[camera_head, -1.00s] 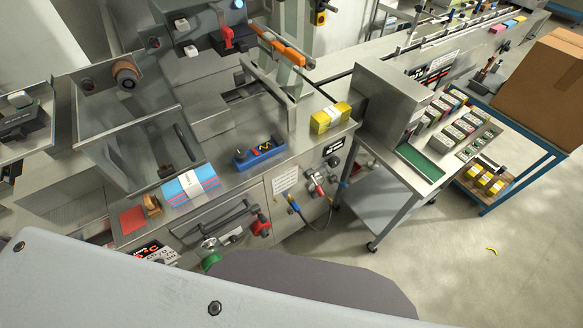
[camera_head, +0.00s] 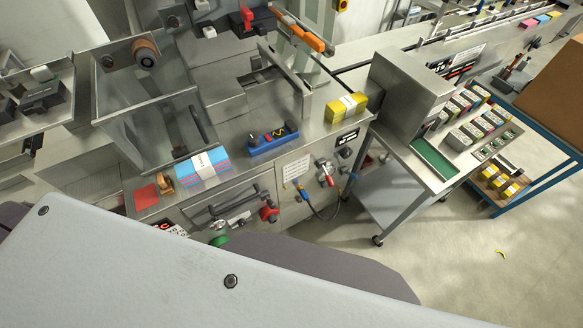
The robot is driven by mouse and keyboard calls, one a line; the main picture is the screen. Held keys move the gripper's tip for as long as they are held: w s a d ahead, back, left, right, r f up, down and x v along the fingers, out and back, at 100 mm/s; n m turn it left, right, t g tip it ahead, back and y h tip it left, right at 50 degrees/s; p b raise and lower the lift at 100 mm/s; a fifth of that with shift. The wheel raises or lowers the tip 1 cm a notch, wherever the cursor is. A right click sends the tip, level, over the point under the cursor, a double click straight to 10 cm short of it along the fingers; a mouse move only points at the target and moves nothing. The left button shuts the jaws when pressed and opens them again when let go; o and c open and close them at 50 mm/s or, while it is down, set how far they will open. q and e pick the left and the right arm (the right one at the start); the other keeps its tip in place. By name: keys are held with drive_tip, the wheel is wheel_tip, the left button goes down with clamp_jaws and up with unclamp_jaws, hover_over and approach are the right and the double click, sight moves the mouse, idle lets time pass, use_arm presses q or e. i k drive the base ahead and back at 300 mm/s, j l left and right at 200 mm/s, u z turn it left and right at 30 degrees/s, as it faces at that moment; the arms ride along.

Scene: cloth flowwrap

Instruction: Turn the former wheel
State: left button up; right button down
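No gripper of mine shows in the head view. The packaging machine's front panel (camera_head: 235,203) carries a red knob (camera_head: 269,214), a green knob (camera_head: 219,240) partly hidden by my own body, and a red-handled valve (camera_head: 326,172). A round brown and black knob (camera_head: 146,54) sits on the upper left of the machine. I cannot tell for certain which of these is the former wheel.
On the machine top lie a blue-pink cloth stack (camera_head: 202,166), a blue tray (camera_head: 272,139) and a yellow pack (camera_head: 345,107). A steel side table (camera_head: 398,195) and a blue-framed cart (camera_head: 560,170) with a cardboard box (camera_head: 552,88) stand right.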

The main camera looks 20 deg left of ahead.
sight(346, 152)
drive_tip(key=u, duration=1.15)
drive_tip(key=z, duration=1.3)
drive_tip(key=l+z, duration=0.3)
drive_tip(key=l, duration=0.15)
drive_tip(key=l+z, duration=0.3)
drive_tip(key=l, duration=0.15)
